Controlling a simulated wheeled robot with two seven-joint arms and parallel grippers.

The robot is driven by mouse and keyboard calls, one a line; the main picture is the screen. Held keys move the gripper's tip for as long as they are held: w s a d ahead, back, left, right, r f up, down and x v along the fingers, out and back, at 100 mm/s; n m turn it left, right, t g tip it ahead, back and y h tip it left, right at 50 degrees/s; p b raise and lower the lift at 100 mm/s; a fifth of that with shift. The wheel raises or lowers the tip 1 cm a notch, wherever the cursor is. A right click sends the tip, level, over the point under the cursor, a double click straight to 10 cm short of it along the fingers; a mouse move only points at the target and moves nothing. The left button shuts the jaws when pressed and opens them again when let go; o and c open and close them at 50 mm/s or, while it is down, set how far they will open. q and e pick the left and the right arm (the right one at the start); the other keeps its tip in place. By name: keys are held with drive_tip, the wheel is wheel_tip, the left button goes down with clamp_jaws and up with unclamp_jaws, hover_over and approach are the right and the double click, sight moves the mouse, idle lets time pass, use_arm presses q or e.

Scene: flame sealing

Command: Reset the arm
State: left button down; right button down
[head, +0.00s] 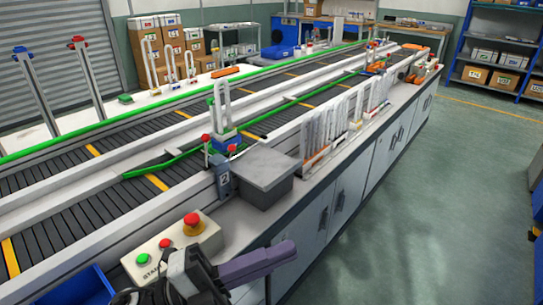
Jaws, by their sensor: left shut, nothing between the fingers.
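My left gripper (272,256) comes in at the bottom of the head view. It is shut and empty, in front of the grey box on the counter and to the right of the start panel. Its dark body partly covers that panel. My right gripper is not in view. The control panel (165,250) carries a green button (143,259) and a red mushroom button (193,224).
A grey box (264,172) sits on the counter edge. Behind it are a conveyor (105,150) with green rails and a rack of clear tubes (345,118). A blue bin (75,285) is at bottom left.

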use_arm(q)
drive_tip(key=w+a+f+n+t+y, duration=0.2)
drive_tip(key=a+f+n+t+y, duration=0.4)
drive_tip(key=n, duration=0.4)
drive_tip(key=w+a+f+n+t+y, duration=0.35)
drive_tip(key=a+f+n+y, duration=0.2)
drive_tip(key=f+n, duration=0.35)
drive_tip(key=s+a+f+n+g+y, duration=0.3)
drive_tip(key=s+f+n, duration=0.1)
drive_tip(key=s+f, duration=0.4)
drive_tip(key=s+a+f+n+g+y, duration=0.3)
drive_tip(key=s+f, duration=0.6)
drive_tip(key=f, duration=0.4)
drive_tip(key=n+g, duration=0.1)
drive_tip(key=n, duration=0.1)
drive_tip(key=shift+f+n, duration=0.2)
drive_tip(key=shift+n, duration=0.1)
drive_tip(key=shift+y, duration=0.25)
